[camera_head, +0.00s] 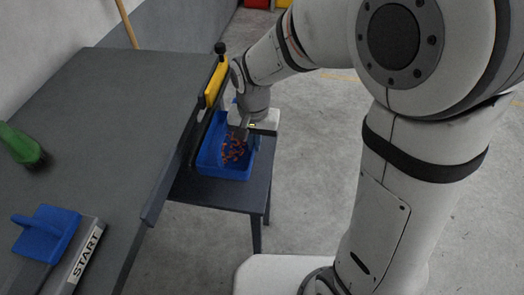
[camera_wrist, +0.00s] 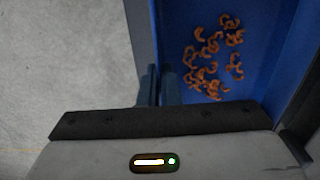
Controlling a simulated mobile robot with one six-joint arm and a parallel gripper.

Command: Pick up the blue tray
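The blue tray (camera_head: 222,173) sits on a small dark table, with several copper coils (camera_head: 233,149) inside it. My gripper (camera_head: 243,131) is over the tray's far right side, pointing down. In the wrist view, the tray's blue floor (camera_wrist: 180,22) and the coils (camera_wrist: 212,55) lie to the right. My gripper's two fingers (camera_wrist: 158,85) are close together there, one on each side of the tray's left wall, and look closed on it. The fingertips' contact with the wall is partly hidden.
The small table (camera_head: 245,190) stands beside a large grey workbench (camera_head: 110,120). A yellow-and-black bar (camera_head: 215,82) rises at the bench edge, close to the tray. The floor to the right is clear.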

